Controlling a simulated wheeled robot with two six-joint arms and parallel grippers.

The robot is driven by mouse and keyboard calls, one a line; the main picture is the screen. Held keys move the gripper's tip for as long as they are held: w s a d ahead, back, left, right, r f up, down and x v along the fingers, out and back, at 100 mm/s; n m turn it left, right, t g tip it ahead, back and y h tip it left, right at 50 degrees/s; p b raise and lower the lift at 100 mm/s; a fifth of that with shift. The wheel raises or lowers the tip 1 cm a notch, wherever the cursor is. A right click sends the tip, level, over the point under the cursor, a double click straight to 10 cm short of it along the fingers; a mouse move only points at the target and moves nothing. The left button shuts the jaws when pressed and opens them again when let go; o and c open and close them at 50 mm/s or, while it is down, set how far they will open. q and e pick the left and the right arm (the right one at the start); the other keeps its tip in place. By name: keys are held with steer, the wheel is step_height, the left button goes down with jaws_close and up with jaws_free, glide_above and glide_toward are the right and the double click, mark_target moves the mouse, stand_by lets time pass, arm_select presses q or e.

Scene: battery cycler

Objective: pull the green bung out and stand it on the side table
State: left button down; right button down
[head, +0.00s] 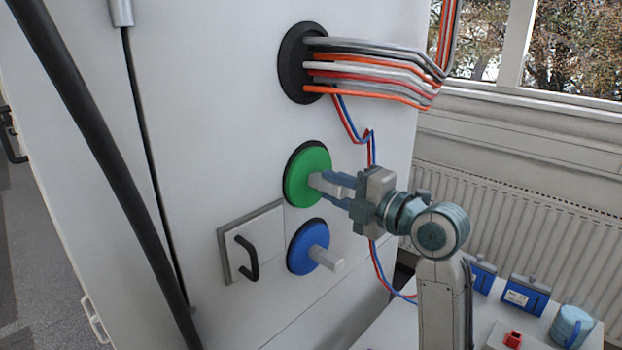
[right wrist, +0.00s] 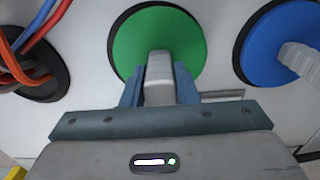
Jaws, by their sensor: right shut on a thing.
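The green bung (head: 300,178) is a round green disc with a pale grey handle, seated in a black-rimmed port in the white cabinet wall. It also shows in the right wrist view (right wrist: 158,35). My right gripper (head: 333,186) is shut on the bung's grey handle, one finger on each side, as the right wrist view (right wrist: 159,88) shows. The side table (head: 387,322) stands at the lower right, partly hidden behind my right arm. My left gripper is not in view.
A blue bung (head: 306,247) sits just below the green one. A hatch with a black handle (head: 246,258) is beside it. Cables (head: 370,70) leave a port above; thin red and blue wires hang behind my gripper. Blue boxes (head: 525,295), a blue roll (head: 570,327) and a red part (head: 513,339) occupy the table.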

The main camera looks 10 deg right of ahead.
steer(key=shift+s+d, duration=0.1)
steer(key=shift+s, duration=0.05)
stand_by(0.3)
steer(key=shift+s+d, duration=0.35)
steer(key=shift+s, duration=0.1)
steer(key=shift+s+d, duration=0.25)
steer(key=shift+s, duration=0.1)
stand_by(0.3)
steer(key=shift+b+v, duration=0.45)
steer(key=shift+v, duration=2.1)
steer(key=shift+r, duration=0.1)
